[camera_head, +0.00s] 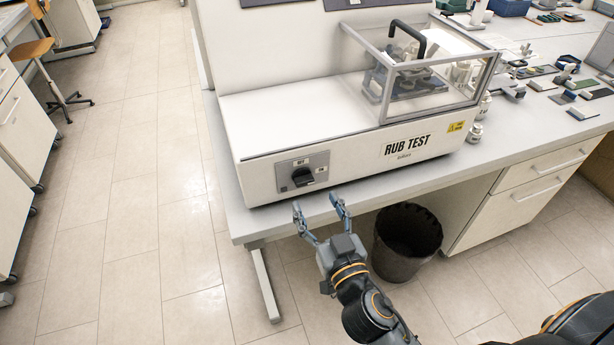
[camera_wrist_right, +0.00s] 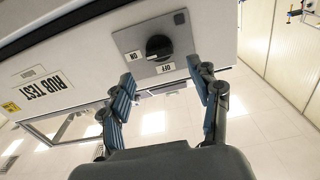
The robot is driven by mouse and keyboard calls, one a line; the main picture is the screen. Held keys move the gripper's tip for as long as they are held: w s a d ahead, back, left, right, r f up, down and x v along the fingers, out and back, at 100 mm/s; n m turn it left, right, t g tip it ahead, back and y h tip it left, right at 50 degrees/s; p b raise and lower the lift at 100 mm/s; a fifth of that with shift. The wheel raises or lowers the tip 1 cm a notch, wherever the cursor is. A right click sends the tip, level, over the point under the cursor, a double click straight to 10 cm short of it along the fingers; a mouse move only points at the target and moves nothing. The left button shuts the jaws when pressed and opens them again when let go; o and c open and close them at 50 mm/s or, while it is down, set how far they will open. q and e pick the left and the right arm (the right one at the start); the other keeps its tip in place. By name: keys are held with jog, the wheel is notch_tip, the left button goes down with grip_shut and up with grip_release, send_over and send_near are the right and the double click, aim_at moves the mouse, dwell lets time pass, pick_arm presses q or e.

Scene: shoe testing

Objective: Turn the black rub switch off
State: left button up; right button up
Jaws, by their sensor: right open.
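The black rub switch (camera_head: 302,176) is a round knob on a grey plate (camera_head: 290,164) at the left of the rub test machine's front face. My left gripper is not in view.
The white rub test machine (camera_head: 320,116) stands on a grey table (camera_head: 238,215), with a clear guarded box (camera_head: 435,70) on its right. A black bin (camera_head: 405,240) stands under the table. Bottles and samples lie at the right. Floor at left is free.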

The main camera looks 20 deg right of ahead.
aim_at(306, 184)
jog(key=w+p, duration=0.1)
jog(key=w, duration=0.5)
jog(key=shift+w+a+p, duration=0.1)
jog(key=shift+w+p, duration=0.15)
jog(key=shift+p, duration=0.15)
jog(key=c, duration=1.2)
jog(key=shift+o, duration=0.2)
